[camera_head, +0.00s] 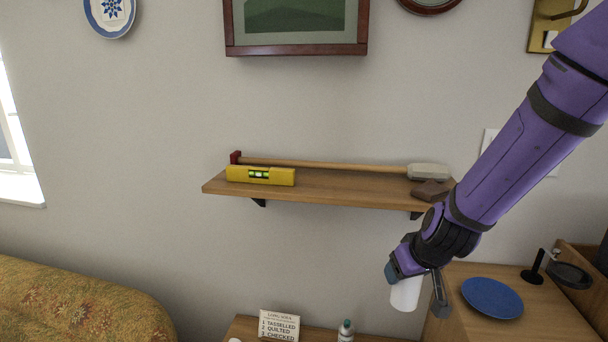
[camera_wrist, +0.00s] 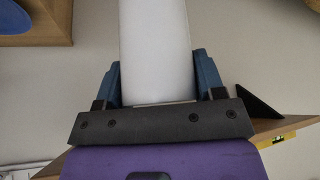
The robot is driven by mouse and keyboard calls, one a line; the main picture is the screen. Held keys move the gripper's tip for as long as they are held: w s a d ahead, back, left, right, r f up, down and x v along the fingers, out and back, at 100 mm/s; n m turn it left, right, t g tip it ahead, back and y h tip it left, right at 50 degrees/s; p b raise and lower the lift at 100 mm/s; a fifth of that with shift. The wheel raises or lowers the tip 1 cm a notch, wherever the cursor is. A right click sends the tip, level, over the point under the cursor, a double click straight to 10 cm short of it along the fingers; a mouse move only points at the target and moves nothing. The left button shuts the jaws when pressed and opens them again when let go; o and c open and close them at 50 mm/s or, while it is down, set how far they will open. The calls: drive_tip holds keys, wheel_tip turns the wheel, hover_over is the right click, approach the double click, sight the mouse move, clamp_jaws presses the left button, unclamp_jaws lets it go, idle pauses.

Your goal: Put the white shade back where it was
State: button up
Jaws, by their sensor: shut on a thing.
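The white shade (camera_head: 404,294) is held in my gripper (camera_head: 416,288), below the right end of the wall shelf and just left of the wooden cabinet top. In the wrist view the shade (camera_wrist: 156,45) is a smooth white cylinder between the two blue fingers of my gripper (camera_wrist: 158,72), which are shut on it. Its far end runs out of the wrist frame. In the head view part of the shade is hidden by the gripper.
A wall shelf (camera_head: 330,187) holds a yellow level (camera_head: 260,176), a long-handled mallet (camera_head: 429,171) and a brown block (camera_head: 430,190). The cabinet top (camera_head: 462,322) holds a blue plate (camera_head: 491,298) and a small black stand (camera_head: 533,274). A bottle (camera_head: 346,330) and a sign (camera_head: 279,325) stand lower down.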

drive_tip(key=w+d+f+m, duration=0.1)
drive_tip(key=w+d+f, duration=0.2)
drive_tip(key=f, duration=0.3)
drive_tip(key=w+d+f+m+h, duration=0.1)
drive_tip(key=w+d+f, duration=0.2)
drive_tip(key=f, duration=0.3)
drive_tip(key=w+d+f+m, duration=0.1)
drive_tip(key=w+d+f, duration=0.2)
drive_tip(key=f, duration=0.4)
drive_tip(key=shift+w, duration=0.5)
drive_tip(key=shift+r, duration=0.1)
drive_tip(key=s+a+f+n+y, duration=0.1)
drive_tip(key=a+f+n, duration=0.1)
drive_tip(key=a+f, duration=0.45)
drive_tip(key=s+a+f+n+y, duration=0.15)
drive_tip(key=a+f, duration=0.25)
drive_tip(key=a, duration=0.6)
drive_tip(key=s+a+f+n, duration=0.1)
drive_tip(key=a+f+n, duration=0.2)
drive_tip(key=a+f, duration=0.35)
drive_tip(key=shift+g+y, duration=0.25)
drive_tip(key=shift+g, duration=0.15)
drive_tip(key=shift+a+f, duration=0.45)
drive_tip(key=shift+f, duration=0.95)
drive_tip(key=shift+a+f, duration=0.4)
drive_tip(key=shift+f, duration=1.05)
drive_tip(key=shift+a+f, duration=0.45)
drive_tip(key=shift+f, duration=0.95)
